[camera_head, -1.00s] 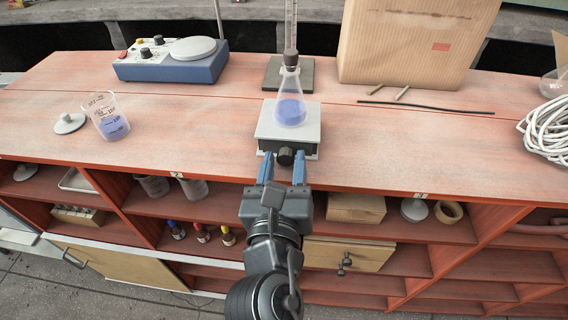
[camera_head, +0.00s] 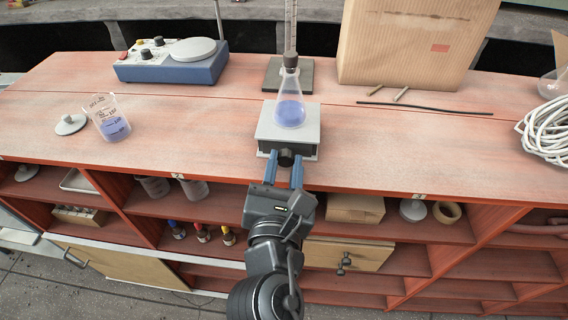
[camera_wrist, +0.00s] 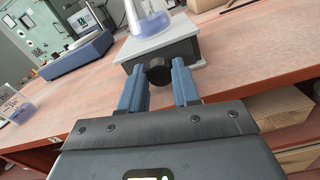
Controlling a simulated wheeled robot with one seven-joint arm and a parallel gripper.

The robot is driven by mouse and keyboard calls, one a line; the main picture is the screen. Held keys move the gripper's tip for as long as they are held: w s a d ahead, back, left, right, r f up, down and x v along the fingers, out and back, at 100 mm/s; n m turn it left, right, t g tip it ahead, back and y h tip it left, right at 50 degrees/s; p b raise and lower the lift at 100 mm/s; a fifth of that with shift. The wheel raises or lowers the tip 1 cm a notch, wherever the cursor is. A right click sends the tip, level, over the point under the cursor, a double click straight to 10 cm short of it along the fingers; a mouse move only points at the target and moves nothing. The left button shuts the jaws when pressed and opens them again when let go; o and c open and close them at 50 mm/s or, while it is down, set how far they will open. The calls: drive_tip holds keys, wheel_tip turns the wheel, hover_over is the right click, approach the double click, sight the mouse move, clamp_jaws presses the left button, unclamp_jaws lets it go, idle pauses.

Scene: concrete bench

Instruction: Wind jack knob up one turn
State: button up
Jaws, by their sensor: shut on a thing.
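The lab jack (camera_head: 265,139) has a light grey top plate and a dark body, and stands at the bench's front edge. Its black knob (camera_head: 286,157) faces me. A conical flask (camera_head: 290,104) with blue-violet liquid stands upright on the plate. My gripper (camera_head: 285,160) has its blue fingers on either side of the knob, shut on it. In the wrist view the knob (camera_wrist: 158,72) sits between the two fingertips, and the jack and bench look tilted. The flask's top is cut off there.
A beaker (camera_head: 107,118) of blue liquid and a blue stirrer (camera_head: 172,64) are at left. A cardboard box (camera_head: 412,45) stands behind right, with a black rod (camera_head: 425,108) before it. White cable (camera_head: 548,132) lies far right. Shelves are below the bench edge.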

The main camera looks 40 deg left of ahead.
drive_tip(key=shift+m, duration=0.4)
drive_tip(key=o, duration=1.1)
drive_tip(key=shift+c, duration=0.2)
drive_tip(key=v, duration=0.8)
drive_tip(key=shift+a, duration=0.1)
